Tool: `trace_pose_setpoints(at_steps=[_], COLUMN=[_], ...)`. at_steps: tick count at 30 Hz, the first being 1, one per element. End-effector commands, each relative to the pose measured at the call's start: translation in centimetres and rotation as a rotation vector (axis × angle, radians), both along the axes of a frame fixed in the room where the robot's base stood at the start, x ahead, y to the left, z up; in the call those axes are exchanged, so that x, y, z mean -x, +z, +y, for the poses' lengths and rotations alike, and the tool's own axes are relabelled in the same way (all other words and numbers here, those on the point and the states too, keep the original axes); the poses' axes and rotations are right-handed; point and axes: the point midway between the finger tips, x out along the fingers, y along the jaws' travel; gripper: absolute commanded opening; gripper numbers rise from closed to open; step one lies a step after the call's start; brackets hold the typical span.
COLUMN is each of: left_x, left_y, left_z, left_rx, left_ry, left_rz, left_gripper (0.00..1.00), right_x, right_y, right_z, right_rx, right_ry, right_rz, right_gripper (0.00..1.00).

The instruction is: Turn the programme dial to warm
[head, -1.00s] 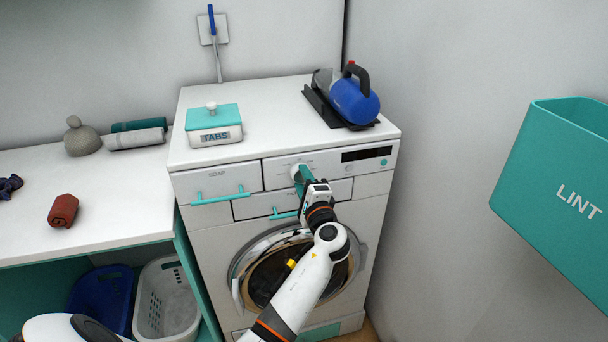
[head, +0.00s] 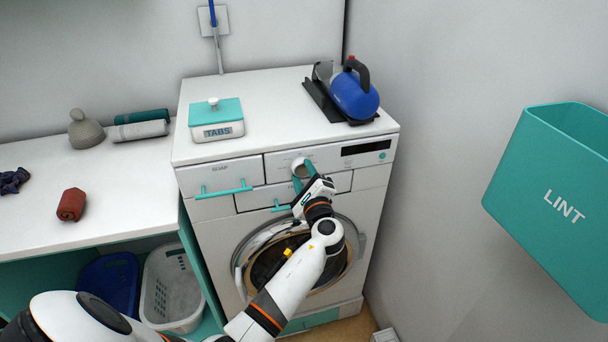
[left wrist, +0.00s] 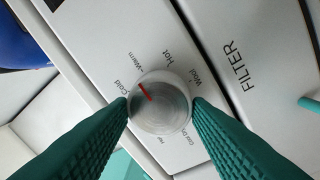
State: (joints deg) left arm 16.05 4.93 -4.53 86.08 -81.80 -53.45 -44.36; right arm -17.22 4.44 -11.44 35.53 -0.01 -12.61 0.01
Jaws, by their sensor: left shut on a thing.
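The programme dial (head: 298,163) is a round pale knob on the washing machine's front panel. In the left wrist view the dial (left wrist: 163,110) has a red pointer mark, which points up-left between the printed words Cold and Warm. Hot and Wool are printed further round. My left gripper (head: 302,172) is at the panel, shut on the dial. In the left wrist view its two teal ribbed fingers (left wrist: 161,106) touch opposite sides of the knob. My right gripper is not in view.
A soap drawer (head: 222,176) with a teal handle is left of the dial. The filter flap (head: 340,183) lies just below it. A LINT bin (head: 550,200) hangs at the right.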

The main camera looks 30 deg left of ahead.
Motion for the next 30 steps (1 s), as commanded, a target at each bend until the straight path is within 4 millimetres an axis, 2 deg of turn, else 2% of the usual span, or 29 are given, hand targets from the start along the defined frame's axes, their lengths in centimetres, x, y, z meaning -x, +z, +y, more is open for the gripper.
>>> trace_pose_setpoints(at_steps=[6,7,10,21,26,30], left_x=[0.0,0.0,0.0,0.3,1.9,3.9], left_y=[0.4,0.4,0.4,0.0,-0.4,-0.8], left_z=[0.2,0.2,0.2,-0.4,-2.2,-4.5], left_rx=[-0.005,-0.005,-0.004,0.000,0.001,0.002], left_ry=[0.003,0.004,0.002,0.000,-0.001,0.000], left_rz=[-0.007,-0.007,-0.007,-0.002,-0.003,-0.002], left_gripper=[0.22,0.49,0.66,0.67,0.67,0.67], right_x=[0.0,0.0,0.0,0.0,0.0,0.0], right_y=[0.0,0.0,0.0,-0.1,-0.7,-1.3], right_z=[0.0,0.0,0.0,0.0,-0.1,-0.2], right_rx=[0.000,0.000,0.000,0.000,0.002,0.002], right_ry=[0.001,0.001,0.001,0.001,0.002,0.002], right_rz=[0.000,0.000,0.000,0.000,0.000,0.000], right_gripper=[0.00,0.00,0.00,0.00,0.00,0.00])
